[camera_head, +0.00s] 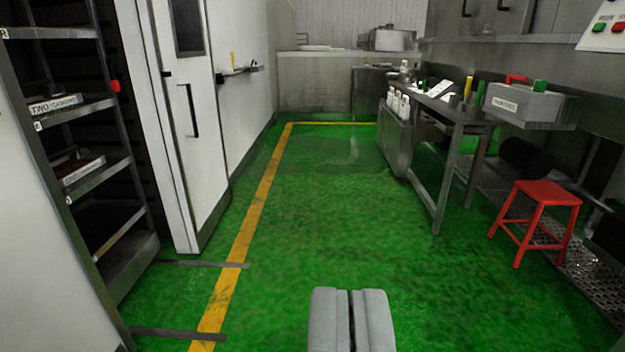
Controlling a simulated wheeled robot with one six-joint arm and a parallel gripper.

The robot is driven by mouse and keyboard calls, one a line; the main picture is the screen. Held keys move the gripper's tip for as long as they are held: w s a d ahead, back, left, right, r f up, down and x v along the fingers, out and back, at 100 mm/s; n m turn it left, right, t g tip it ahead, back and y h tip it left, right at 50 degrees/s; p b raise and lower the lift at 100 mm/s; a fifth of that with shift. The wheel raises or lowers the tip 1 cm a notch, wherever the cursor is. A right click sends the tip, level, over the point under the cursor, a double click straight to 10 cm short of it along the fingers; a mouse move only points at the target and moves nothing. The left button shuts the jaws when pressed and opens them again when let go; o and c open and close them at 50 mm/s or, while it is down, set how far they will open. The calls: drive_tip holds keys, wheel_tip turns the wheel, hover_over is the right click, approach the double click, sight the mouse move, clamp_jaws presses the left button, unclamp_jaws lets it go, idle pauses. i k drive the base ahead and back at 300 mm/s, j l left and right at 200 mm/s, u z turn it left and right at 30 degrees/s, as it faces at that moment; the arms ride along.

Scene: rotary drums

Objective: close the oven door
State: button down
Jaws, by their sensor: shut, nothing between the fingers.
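A tall white door (185,110) with a dark window and a black vertical handle (190,110) stands on the left. It is the likeliest oven door, though no label names it. Its near edge faces me, beside a dark gap behind a metal rack (100,195). I cannot tell for sure how far the door stands open. My gripper (349,293) is at the bottom middle, its two grey fingers side by side, shut and empty. It is well apart from the door, to its right and nearer to me.
The green floor (310,200) is clear ahead, with a yellow line (247,232) along the left. Dark strips (205,264) lie on the floor near the rack. A metal table (450,125) and a red stool (540,205) stand on the right. A counter (315,80) closes the far end.

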sight(177, 34)
drive_tip(key=i+u, duration=0.15)
drive_tip(key=i, duration=0.4)
drive_tip(key=i+l+u, duration=0.15)
drive_tip(key=i, duration=0.4)
drive_tip(key=i+l+u, duration=0.15)
drive_tip(key=i, duration=0.4)
drive_tip(key=i+j+u, duration=0.1)
drive_tip(key=i+u, duration=0.4)
drive_tip(key=i, duration=1.2)
drive_tip(key=i+j+z, duration=0.15)
drive_tip(key=i, duration=0.2)
drive_tip(key=i+j+z, duration=0.15)
drive_tip(key=i, duration=0.2)
